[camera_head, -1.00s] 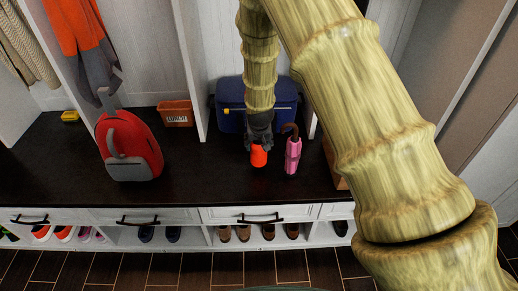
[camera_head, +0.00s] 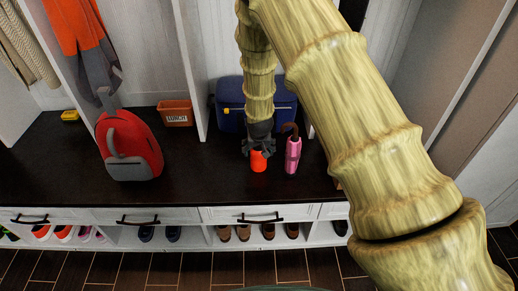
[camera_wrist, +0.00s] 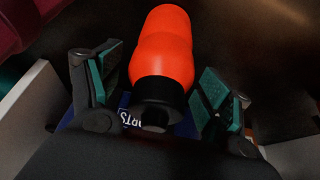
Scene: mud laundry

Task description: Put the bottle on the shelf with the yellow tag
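The bottle is orange-red with a black cap. In the head view the bottle (camera_head: 258,162) is at the dark bench top, below my gripper (camera_head: 259,150); I cannot tell whether it touches the surface. In the wrist view the bottle (camera_wrist: 162,45) lies between the spread fingers of my gripper (camera_wrist: 160,90), its black cap toward the wrist. Gaps show on both sides, so the gripper is open around it. A small yellow object (camera_head: 69,116) lies on the bench's far-left section; I cannot tell whether it is the tag.
A dark bench top (camera_head: 215,185) runs across, with an upright divider (camera_head: 190,70). A red backpack (camera_head: 128,147), an orange box (camera_head: 176,113), a blue case (camera_head: 230,105) and a pink umbrella-like item (camera_head: 292,153) stand on it. The pink item is close right of the bottle. Shoes sit below.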

